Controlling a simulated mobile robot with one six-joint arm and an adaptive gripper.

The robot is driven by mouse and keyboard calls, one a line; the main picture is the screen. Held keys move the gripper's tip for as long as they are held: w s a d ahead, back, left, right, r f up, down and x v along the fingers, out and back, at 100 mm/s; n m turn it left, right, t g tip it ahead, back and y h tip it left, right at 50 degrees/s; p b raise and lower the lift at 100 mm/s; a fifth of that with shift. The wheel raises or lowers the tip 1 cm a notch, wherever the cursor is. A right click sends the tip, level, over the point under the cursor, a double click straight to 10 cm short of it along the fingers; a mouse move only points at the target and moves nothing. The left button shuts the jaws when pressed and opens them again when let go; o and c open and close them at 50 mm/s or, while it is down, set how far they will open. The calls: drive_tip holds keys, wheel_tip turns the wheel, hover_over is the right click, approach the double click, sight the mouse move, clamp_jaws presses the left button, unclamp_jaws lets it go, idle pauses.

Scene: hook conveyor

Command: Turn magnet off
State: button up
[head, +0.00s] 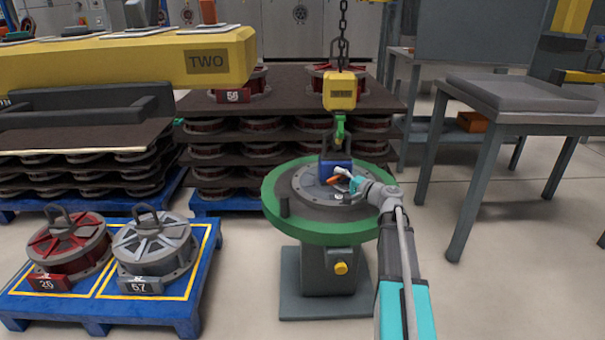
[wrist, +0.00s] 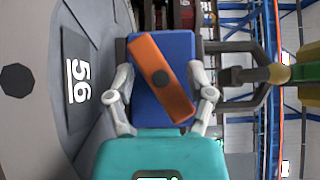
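The magnet is a blue box (head: 327,168) with an orange lever (head: 333,180) on its face. It sits on a grey disc-shaped part (head: 305,187) on the round green-rimmed stand. A green hook (head: 340,130) hangs at the magnet's dark handle. In the wrist view, the blue box (wrist: 160,40) fills the middle, and the orange lever (wrist: 172,92) lies slanted across it. My gripper (wrist: 160,72) has its fingers apart on either side of the lever, with blue showing between. In the head view, my gripper (head: 350,180) is at the magnet's front right.
A yellow hoist block (head: 339,90) hangs on a chain above the hook. The green-rimmed stand (head: 275,205) has a yellow button (head: 341,268). A blue pallet (head: 190,312) with two wheel-like parts is at left. A yellow beam (head: 120,62) is at upper left. A grey table (head: 520,98) is at right.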

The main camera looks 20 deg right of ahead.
drive_tip(key=v, duration=1.4)
drive_tip(key=shift+w+a+r+p, duration=0.2)
drive_tip(key=shift+a+r+p, duration=0.15)
drive_tip(key=shift+a+p, duration=0.15)
drive_tip(key=s+a+r+n+g+h+p, duration=0.1)
drive_tip(key=a+r+g+p, duration=0.3)
drive_tip(key=a+p, duration=0.4)
drive_tip(key=s+a+r+n+g+h+p, duration=0.1)
drive_tip(key=s+a+r+n+g+p, duration=0.2)
drive_tip(key=a+r+p, duration=0.4)
drive_tip(key=s+a+r+n+g+h+p, duration=0.1)
drive_tip(key=a+r+n+g+p, duration=0.3)
drive_tip(key=a+p, duration=0.5)
drive_tip(key=s+r+g+p, duration=0.1)
drive_tip(key=p, duration=0.6)
drive_tip(key=shift+a+r+p, duration=0.25)
drive_tip(key=shift+r+p, duration=0.05)
drive_tip(key=shift+p, duration=0.05)
drive_tip(key=shift+s, duration=0.1)
